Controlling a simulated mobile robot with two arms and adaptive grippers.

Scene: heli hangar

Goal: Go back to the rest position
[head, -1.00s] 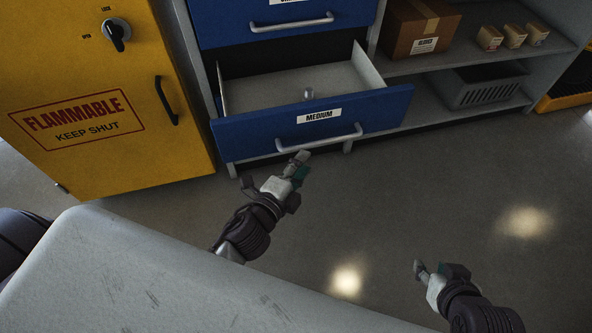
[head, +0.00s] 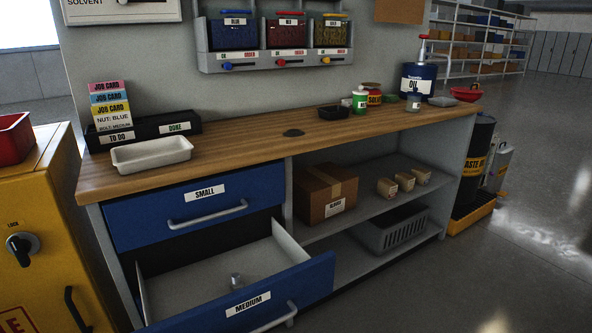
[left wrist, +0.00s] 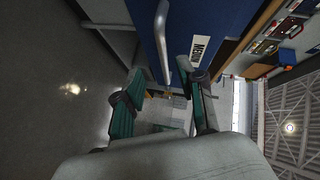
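My left gripper (left wrist: 167,84) shows in the left wrist view with its two teal-padded fingers spread apart and nothing between them. The blue MEDIUM drawer (head: 293,297) stands pulled out below the shut SMALL drawer (head: 152,214), and a small metal part (head: 236,281) lies inside it. The MEDIUM drawer's front (left wrist: 205,22) and its handle (left wrist: 161,38) show just ahead of the left fingers. I cannot tell the exact gap between them. Neither gripper is in the head view, and my right gripper shows in no current view.
The wooden worktop (head: 245,147) holds a white tray (head: 151,153), job cards (head: 111,106) and an oil can (head: 418,80). A yellow cabinet (head: 45,215) stands at left. The open drawer juts into the room. Floor (head: 430,295) at right is clear.

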